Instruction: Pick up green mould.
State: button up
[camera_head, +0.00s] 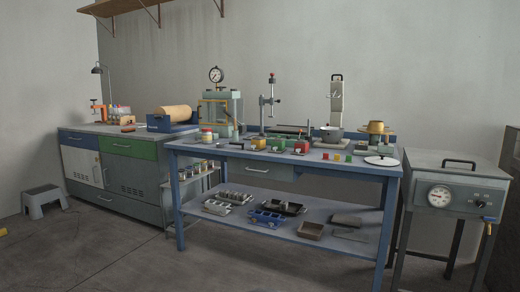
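A green mould (278,145) sits on the blue bench top, left of the middle, small and far off. It stands between a yellow mould (258,144) on its left and a red mould (301,148) on its right. Its fine detail is too small to make out. My gripper is not in view.
Small red, yellow and green cubes (348,158) lie right of the moulds on the blue bench (300,160). A white round plate (381,161) lies near the right end. A pot (331,134) and stands are behind. Trays fill the lower shelf. The floor in front (130,250) is clear.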

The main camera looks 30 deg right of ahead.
aim_at(277, 146)
jog(key=u, duration=0.4)
jog(key=i, duration=1.65)
jog(key=z, duration=0.3)
jog(key=i, duration=1.1)
jog(key=z, duration=1.5)
jog(key=i, duration=0.7)
jog(key=z, duration=0.55)
